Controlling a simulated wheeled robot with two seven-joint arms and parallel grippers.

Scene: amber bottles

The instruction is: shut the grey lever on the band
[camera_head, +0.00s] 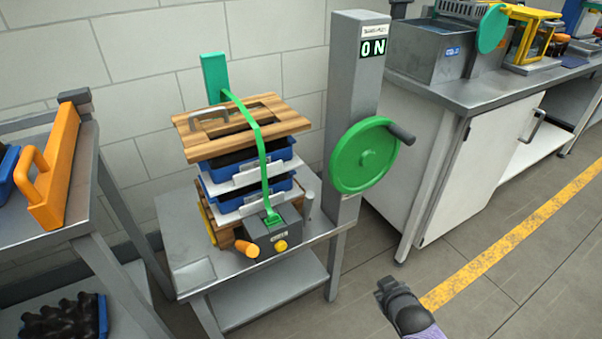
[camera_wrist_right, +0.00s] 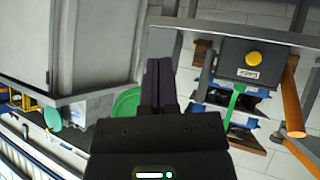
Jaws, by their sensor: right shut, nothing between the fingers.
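The green band (camera_head: 262,150) runs over a stack of blue trays topped by a wooden board and down into a dark grey box (camera_head: 262,241) with a yellow button. The grey lever (camera_head: 309,206) stands roughly upright at the box's right side; in the right wrist view, the grey lever (camera_wrist_right: 206,76) shows beside the box (camera_wrist_right: 240,72). My right gripper (camera_head: 388,286) is shut and empty, to the right of and apart from the lever. In its wrist view, the fingers (camera_wrist_right: 158,75) are together. My left gripper is out of view.
An orange handle (camera_head: 246,249) sticks out at the box's left. A grey post (camera_head: 350,100) with a green handwheel (camera_head: 364,157) and an "ON" display stands right of the stack. The bench (camera_head: 185,215) holds the stack. Floor is open in front of the white cabinet (camera_head: 490,165).

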